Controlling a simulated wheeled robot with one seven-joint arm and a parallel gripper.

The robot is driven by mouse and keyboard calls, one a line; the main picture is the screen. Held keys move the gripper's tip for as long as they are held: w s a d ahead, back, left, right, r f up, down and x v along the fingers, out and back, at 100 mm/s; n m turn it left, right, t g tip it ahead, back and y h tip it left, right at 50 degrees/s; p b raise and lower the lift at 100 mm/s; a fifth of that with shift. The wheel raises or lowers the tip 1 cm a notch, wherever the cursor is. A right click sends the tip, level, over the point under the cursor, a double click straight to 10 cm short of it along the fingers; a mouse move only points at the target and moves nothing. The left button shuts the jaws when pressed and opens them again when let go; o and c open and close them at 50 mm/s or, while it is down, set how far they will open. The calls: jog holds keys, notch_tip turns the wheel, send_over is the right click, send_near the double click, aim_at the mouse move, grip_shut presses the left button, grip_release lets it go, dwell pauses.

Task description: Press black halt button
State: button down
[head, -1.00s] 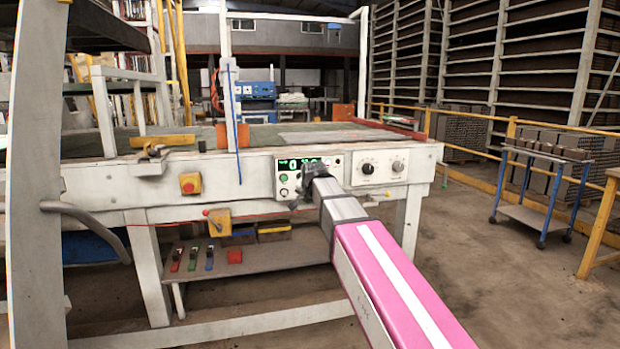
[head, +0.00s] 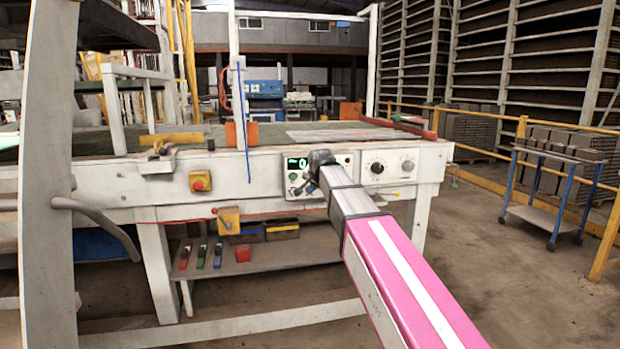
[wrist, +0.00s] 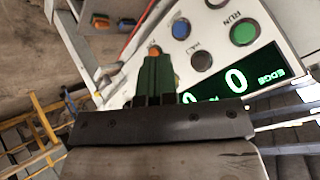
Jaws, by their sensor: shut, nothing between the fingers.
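The white control panel (head: 292,177) is on the front of the machine table, partly hidden by my arm in the head view. In the wrist view, the dark, grey-ringed halt button (wrist: 201,61) sits beside its label, between the blue button (wrist: 181,28) and the green display (wrist: 235,82). The green run button (wrist: 244,33) is to its right. My gripper (wrist: 156,58) is shut and empty. In the wrist view its tip is left of the halt button, over the panel near an orange button (wrist: 155,50). I cannot tell whether it touches the panel.
A second panel with two knobs (head: 391,167) is right of my arm. A red stop button (head: 200,181) on yellow is to the left. A shelf below holds coloured-handled items (head: 202,256). A blue cart (head: 553,185) stands right; open floor lies between.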

jog(key=w+a, duration=0.2)
jog(key=w, duration=0.5)
dwell(2.0)
jog(key=shift+w+a, duration=0.15)
jog(key=shift+w, duration=0.2)
jog(key=shift+w+a, duration=0.1)
jog(key=shift+w, duration=0.25)
dwell(0.7)
dwell(0.3)
jog(key=shift+s+d, duration=0.25)
jog(key=shift+s, duration=0.55)
jog(key=s, duration=0.2)
jog(key=s+d, duration=0.1)
jog(key=s, duration=0.1)
jog(key=shift+s+d, duration=0.2)
jog(key=shift+s, duration=0.2)
